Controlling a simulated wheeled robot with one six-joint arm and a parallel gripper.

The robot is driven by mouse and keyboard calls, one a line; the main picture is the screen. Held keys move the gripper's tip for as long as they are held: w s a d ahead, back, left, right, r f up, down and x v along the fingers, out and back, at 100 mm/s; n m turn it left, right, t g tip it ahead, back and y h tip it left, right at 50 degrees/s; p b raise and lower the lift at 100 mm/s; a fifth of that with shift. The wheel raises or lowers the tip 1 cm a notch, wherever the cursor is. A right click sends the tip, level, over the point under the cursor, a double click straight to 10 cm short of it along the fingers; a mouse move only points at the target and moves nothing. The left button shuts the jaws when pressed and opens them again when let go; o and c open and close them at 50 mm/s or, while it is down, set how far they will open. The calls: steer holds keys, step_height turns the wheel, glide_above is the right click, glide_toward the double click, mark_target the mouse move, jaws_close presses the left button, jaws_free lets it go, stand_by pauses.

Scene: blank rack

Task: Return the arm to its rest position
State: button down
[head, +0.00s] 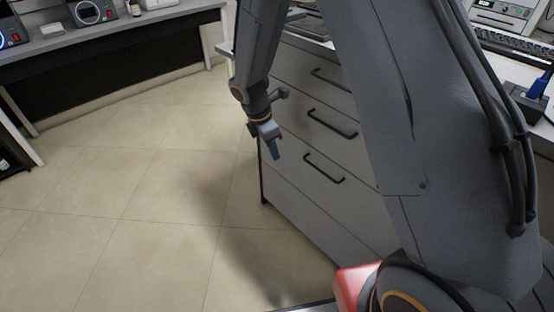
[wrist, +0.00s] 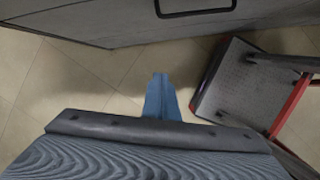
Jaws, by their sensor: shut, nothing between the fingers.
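My gripper (head: 275,153) hangs at the end of my folded arm in the head view, pointing down over the tiled floor. In the wrist view the blue fingers of my gripper (wrist: 161,95) show closed above the floor, with the cabinet front (wrist: 110,22) and a dark handle along the top. My arm hides part of the cabinet and counter in the head view.
A long bench (head: 110,40) with instruments stands at the back left. A counter (head: 500,62) with a keyboard is at the right. The tiled floor (head: 120,200) is clear at the left. The wrist view shows a grey and red platform (wrist: 240,85) at the right.

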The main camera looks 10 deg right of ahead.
steer(key=s+d+r+m+y, duration=0.1)
steer(key=s+d+r+m, duration=0.3)
steer(key=s+r+m, duration=0.4)
steer(key=s+d+r+m+y+p, duration=0.1)
steer(key=s+d+r+m, duration=0.3)
steer(key=s+r+m, duration=0.4)
steer(key=shift+s+d+m+g+y+p, duration=0.15)
steer(key=shift+s+m+g+y+p, duration=0.2)
steer(key=shift+s+m, duration=2.9)
steer(key=shift+s+n, duration=0.7)
steer(key=shift+n, duration=0.05)
